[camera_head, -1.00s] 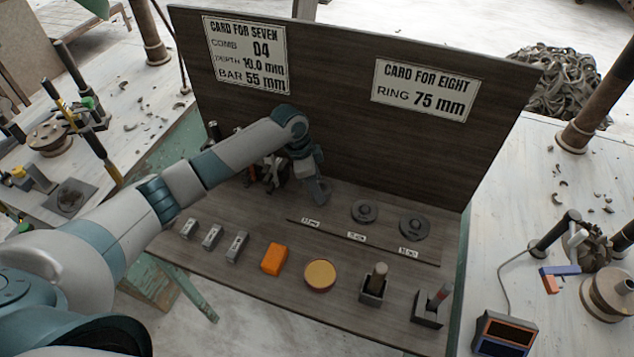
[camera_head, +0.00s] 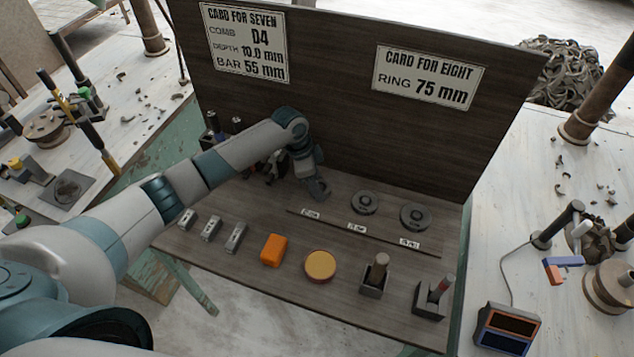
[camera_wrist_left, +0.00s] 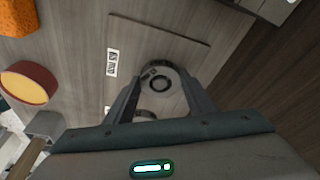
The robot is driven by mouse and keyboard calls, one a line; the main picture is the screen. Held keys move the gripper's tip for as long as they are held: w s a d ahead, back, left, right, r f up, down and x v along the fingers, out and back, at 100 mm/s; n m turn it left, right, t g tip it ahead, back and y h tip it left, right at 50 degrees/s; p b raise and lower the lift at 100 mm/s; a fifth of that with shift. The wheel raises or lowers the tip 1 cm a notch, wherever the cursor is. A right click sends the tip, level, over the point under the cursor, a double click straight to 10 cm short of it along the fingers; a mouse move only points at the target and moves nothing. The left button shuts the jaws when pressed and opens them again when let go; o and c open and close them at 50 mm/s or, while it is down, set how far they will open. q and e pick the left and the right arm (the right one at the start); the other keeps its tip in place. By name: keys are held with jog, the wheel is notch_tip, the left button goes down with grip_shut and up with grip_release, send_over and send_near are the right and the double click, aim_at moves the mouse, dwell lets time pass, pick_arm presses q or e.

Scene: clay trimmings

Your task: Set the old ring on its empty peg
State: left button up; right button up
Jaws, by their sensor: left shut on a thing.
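My left gripper (camera_head: 318,192) is over the left end of the rack on the dark wooden bench (camera_head: 215,277). It is shut on a grey ring (camera_wrist_left: 160,70), whose round hole shows between the fingers in the left wrist view. Two other dark grey rings, a middle one (camera_head: 365,203) and a right one (camera_head: 415,217), lie on the rack behind small white labels (camera_head: 357,228). The left place, behind the left label (camera_head: 310,213), is largely covered by the gripper, so its peg cannot be made out. My right gripper is not in view.
A back board with a card reading RING 75 mm (camera_head: 428,78) rises behind the rack. In front lie several grey bars (camera_head: 211,228), an orange block (camera_head: 273,250), a round tin (camera_head: 320,265) and two dark holders, one with a wooden handle (camera_head: 376,280).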

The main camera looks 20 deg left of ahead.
pick_arm(q)
jog(key=o, duration=1.4)
jog(key=shift+o, duration=0.2)
jog(key=shift+a+r, duration=0.15)
jog(key=shift+r, duration=0.25)
jog(key=b+v, duration=0.4)
jog(key=v, duration=1.2)
jog(key=shift+r, duration=0.3)
jog(key=shift+s, duration=0.1)
